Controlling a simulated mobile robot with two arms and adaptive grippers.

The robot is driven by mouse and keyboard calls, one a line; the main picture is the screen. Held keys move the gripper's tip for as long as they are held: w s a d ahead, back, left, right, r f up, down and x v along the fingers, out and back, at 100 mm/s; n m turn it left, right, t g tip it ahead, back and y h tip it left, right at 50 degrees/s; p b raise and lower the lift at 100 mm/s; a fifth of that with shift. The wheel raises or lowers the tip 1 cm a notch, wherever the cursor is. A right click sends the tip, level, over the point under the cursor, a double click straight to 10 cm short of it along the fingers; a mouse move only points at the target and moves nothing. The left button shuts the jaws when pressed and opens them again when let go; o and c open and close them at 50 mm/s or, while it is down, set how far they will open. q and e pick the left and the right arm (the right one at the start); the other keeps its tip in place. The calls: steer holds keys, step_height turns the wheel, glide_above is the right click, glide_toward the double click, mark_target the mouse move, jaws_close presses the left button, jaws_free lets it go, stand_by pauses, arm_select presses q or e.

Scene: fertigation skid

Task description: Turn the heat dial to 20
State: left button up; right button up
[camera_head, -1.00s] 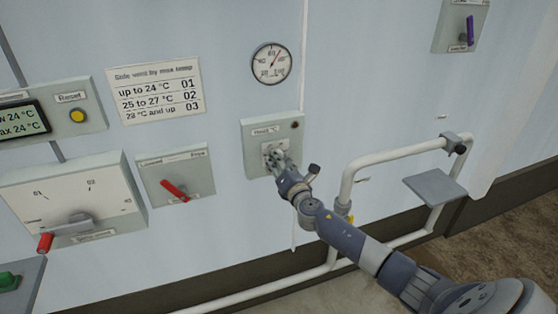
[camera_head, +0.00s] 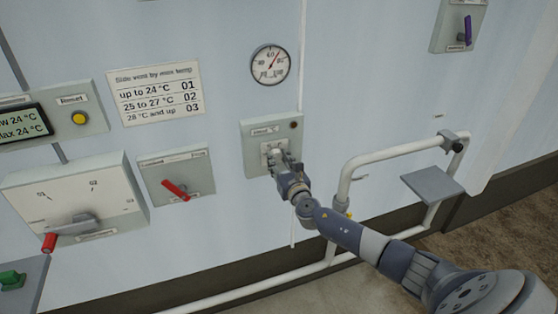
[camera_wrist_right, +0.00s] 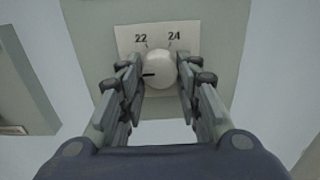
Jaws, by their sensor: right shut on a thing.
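The heat dial is a round white knob (camera_wrist_right: 158,70) on a grey-green plate (camera_head: 256,134) labelled "Heat °C" on the wall, in the middle of the head view. My right gripper (camera_head: 274,155) reaches it from the lower right. In the right wrist view my right gripper (camera_wrist_right: 158,76) has one finger on each side of the knob and is shut on it. A dark mark on the knob points left. The printed numbers 22 and 24 show above the knob; the lower scale is hidden by the fingers. My left gripper is not in view.
A round gauge (camera_head: 270,65) hangs above the dial. A red-handled switch (camera_head: 177,190) and a vent lever panel (camera_head: 75,205) are to the left. A white pipe (camera_head: 390,155) with a grey shelf (camera_head: 433,184) stands to the right.

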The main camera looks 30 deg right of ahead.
stand_by(0.4)
steer(key=o, duration=1.1)
steer(key=v, duration=1.2)
steer(key=shift+f, duration=0.1)
steer(key=shift+d+f, duration=0.1)
